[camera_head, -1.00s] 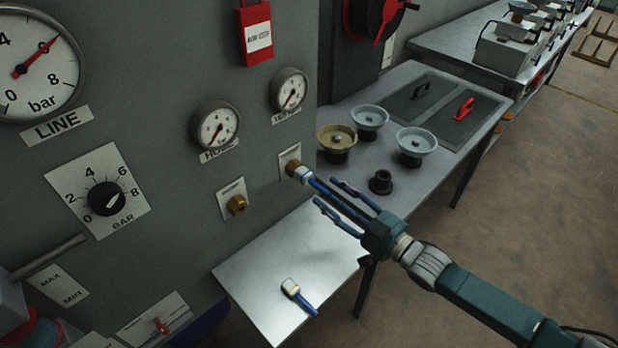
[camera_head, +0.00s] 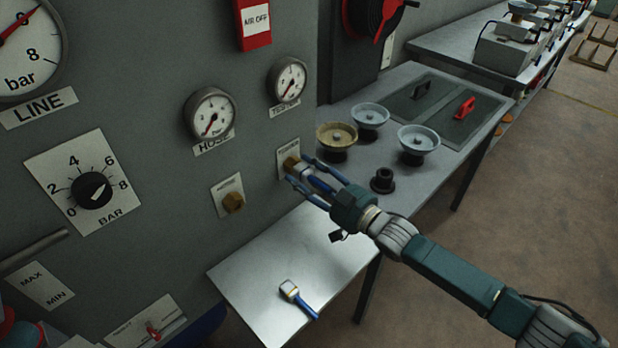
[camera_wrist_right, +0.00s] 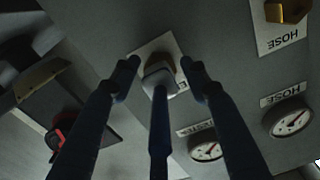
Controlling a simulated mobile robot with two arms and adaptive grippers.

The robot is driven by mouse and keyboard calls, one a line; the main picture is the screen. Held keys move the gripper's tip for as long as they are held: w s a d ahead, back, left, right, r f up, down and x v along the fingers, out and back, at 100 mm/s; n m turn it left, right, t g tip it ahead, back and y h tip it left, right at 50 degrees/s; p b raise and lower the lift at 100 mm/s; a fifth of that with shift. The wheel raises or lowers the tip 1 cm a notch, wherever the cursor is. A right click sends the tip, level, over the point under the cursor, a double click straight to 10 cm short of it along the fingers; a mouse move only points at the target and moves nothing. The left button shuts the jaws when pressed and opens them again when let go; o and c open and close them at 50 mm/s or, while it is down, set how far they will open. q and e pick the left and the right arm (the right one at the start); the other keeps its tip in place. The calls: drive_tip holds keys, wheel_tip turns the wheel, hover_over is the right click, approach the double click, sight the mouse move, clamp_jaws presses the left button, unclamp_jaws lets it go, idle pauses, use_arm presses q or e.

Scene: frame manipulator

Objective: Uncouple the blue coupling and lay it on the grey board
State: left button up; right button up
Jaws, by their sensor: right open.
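A blue coupling with a pale collar (camera_head: 304,174) sits on the brass fitting of the right-hand port on the grey panel, its blue body (camera_wrist_right: 159,125) pointing out at me. My right gripper (camera_head: 299,170) is open, with one finger on either side of the coupling; its tips are level with the collar in the wrist view (camera_wrist_right: 160,66). A gap shows between fingers and collar there. A second blue piece with a pale end (camera_head: 299,297) lies on the light grey board (camera_head: 245,275) below the panel. My left gripper is out of view.
A bare brass fitting (camera_head: 233,202) is on the panel left of the coupling. Gauges (camera_head: 211,115) and a knob (camera_head: 93,190) are also on it. Bowls (camera_head: 418,140) and a black ring (camera_head: 382,180) stand on the table behind my gripper. The board is mostly clear.

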drive_tip(key=shift+c, duration=0.3)
idle(0.7)
clamp_jaws()
drive_tip(key=shift+o, duration=2.4)
unclamp_jaws()
drive_tip(key=shift+s+d+f, duration=0.1)
drive_tip(key=shift+s+d, duration=0.25)
drive_tip(key=shift+d, duration=0.05)
drive_tip(key=v, duration=1.1)
